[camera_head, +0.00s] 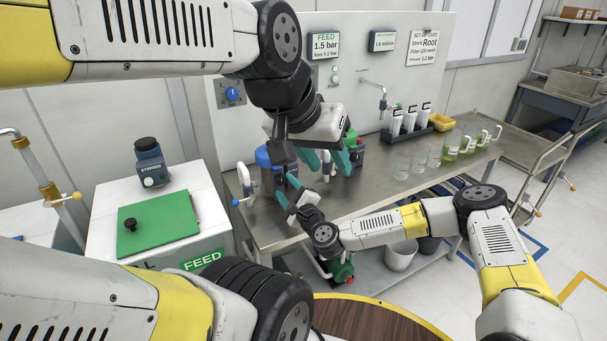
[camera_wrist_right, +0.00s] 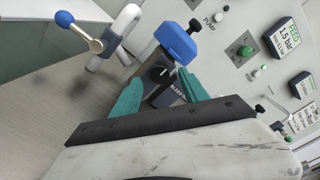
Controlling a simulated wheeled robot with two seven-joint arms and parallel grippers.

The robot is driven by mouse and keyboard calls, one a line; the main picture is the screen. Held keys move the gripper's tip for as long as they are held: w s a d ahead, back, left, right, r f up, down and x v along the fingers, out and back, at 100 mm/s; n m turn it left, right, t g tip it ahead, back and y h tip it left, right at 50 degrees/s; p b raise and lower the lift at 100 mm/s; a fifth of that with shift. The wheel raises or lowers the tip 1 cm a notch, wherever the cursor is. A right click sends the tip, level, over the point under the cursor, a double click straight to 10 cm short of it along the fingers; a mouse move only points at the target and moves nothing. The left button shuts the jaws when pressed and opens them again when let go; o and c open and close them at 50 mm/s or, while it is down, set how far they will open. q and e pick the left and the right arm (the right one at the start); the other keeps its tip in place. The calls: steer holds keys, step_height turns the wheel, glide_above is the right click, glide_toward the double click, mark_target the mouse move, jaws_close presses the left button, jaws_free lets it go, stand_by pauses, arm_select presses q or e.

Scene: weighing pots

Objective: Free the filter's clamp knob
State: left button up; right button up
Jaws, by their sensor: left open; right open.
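A filter with a blue head (camera_wrist_right: 178,43) and a dark body marked BLEED (camera_wrist_right: 160,90) stands ahead of my right gripper (camera_wrist_right: 161,76) in the wrist view. A small black knob (camera_wrist_right: 195,25) sticks out from the blue head; I cannot tell whether it is the clamp knob. My right gripper is open and empty, its teal fingers on either side of the dark body; contact is unclear. In the head view, the blue head (camera_head: 263,157) is partly hidden behind my arm and right gripper (camera_head: 284,189). My left gripper (camera_head: 331,170) is open beside a green-topped unit (camera_head: 351,138).
A white valve with a blue-ball lever (camera_wrist_right: 65,19) stands close to the filter. Beakers (camera_head: 402,168) and jars of green liquid (camera_head: 450,150) stand on the steel bench (camera_head: 385,196) to the right. The FEED cabinet (camera_head: 105,205) is at left. My two grippers are close together.

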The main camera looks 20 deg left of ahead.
mark_target(280, 180)
steer(key=shift+x, duration=1.25)
jaws_close()
